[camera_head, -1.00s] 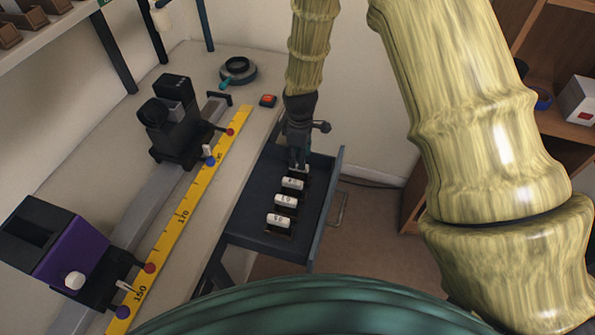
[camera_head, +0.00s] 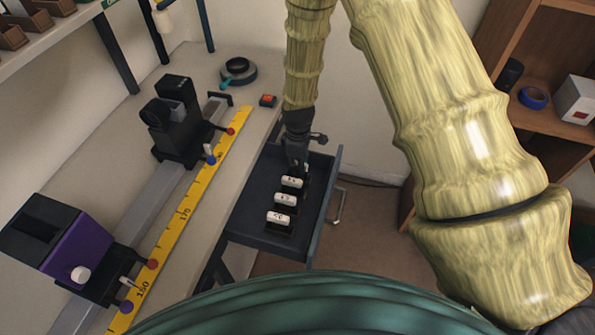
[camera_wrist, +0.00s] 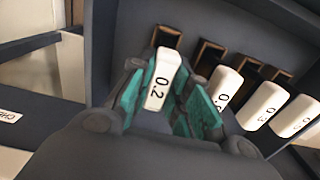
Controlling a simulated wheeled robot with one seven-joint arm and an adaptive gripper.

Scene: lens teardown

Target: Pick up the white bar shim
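The white bar shim (camera_wrist: 162,80) marked 0.2 stands upright at the end of a row, by a wood-coloured slot. My gripper (camera_wrist: 166,98) is around it in the wrist view, with green pads on both sides. Gaps seem to show between the pads and the bar, so the gripper looks open. In the head view my gripper (camera_head: 298,165) reaches down into the dark drawer (camera_head: 255,242) at the far end of the row and mostly hides this shim.
Several similar white shims, such as the nearest one (camera_head: 279,218), stand in the same drawer close to my gripper. The drawer wall (camera_head: 327,215) rises at right. The bench at left holds a rail, a yellow ruler (camera_head: 184,213) and two black devices.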

